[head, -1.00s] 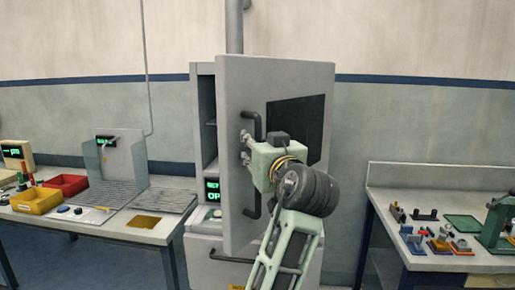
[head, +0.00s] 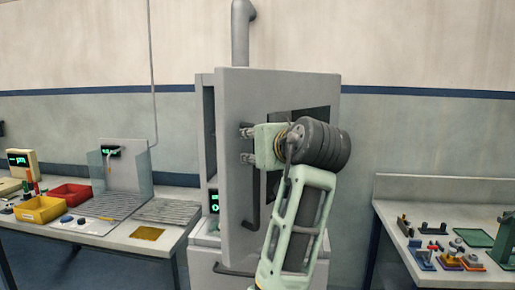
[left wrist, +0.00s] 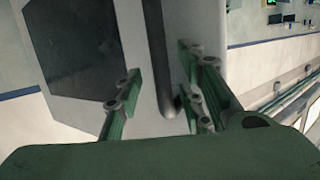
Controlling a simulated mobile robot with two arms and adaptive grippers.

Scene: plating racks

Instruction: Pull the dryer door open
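The grey dryer door (head: 235,180) stands ajar, with a dark window (head: 315,118) partly behind my arm. The left wrist view shows the handle (left wrist: 155,50) passing between the fingers of my left gripper (left wrist: 158,85). The fingers are apart, and the handle lies closer to the right-hand fingers. Contact cannot be made out. My right gripper is not in view.
The dryer cabinet (head: 204,110) has a lit display (head: 214,199) showing in the gap beside the door. A left bench (head: 110,230) carries a yellow bin (head: 40,210) and a red bin (head: 72,193). A right bench (head: 430,188) carries small parts. Floor between benches shows.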

